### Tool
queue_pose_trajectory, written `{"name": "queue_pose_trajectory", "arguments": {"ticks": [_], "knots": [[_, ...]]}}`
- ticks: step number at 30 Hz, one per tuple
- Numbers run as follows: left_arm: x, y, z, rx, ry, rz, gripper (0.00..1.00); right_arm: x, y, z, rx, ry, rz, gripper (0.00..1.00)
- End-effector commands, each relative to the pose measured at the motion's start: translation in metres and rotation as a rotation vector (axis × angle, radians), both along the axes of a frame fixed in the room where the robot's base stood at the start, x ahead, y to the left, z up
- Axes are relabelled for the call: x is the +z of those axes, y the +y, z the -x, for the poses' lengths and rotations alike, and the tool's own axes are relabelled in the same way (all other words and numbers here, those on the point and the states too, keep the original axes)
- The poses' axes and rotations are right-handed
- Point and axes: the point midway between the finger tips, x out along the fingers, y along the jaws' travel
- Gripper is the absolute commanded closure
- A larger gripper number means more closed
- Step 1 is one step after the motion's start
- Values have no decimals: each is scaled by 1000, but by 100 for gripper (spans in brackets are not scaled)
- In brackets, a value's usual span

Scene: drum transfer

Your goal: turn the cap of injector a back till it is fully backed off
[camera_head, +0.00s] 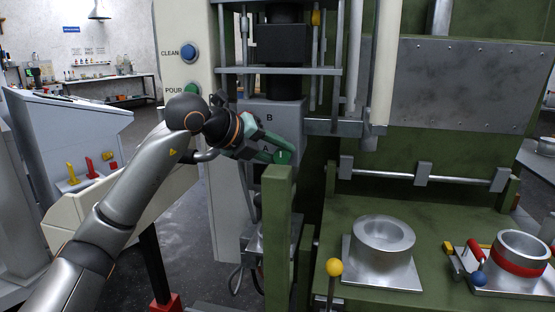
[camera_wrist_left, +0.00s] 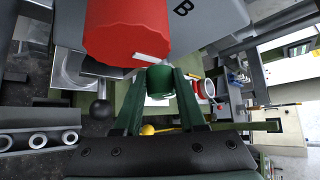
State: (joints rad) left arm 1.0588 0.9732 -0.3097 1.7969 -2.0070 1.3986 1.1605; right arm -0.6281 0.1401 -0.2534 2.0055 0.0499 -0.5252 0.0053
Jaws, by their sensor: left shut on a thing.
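The grey housing (camera_head: 285,117) bears the letters B above and A below. My left gripper (camera_head: 272,149) reaches in from the left in front of the letter A. In the left wrist view its two dark green fingers (camera_wrist_left: 160,93) are shut on a round green cap (camera_wrist_left: 160,79), which I take as the cap of injector a. The cap's green end also shows in the head view (camera_head: 283,157). The fingers cover its sides, and how far it is turned cannot be told. My right gripper is not in view.
A large red cap (camera_wrist_left: 126,32) near the letter B is close above the fingers in the wrist view. A green post (camera_head: 278,230) stands just below the gripper. A metal ring-shaped part (camera_head: 384,240) and a red-banded drum (camera_head: 521,254) stand at the right.

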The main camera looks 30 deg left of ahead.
Motion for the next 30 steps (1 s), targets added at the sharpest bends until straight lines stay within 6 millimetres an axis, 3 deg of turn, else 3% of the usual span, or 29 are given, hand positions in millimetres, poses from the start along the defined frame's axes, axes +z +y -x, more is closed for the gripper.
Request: {"name": "queue_pose_trajectory", "arguments": {"ticks": [14, 15, 22, 30], "knots": [[1, 1, 0, 3, -6, 15, 100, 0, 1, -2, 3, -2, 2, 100], [1, 1, 0, 3, -6, 15, 56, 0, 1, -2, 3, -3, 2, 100], [0, 0, 0, 1, -5, 14, 30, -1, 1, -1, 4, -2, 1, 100], [1, 1, 1, 1, -5, 13, 30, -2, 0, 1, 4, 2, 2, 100]]}}
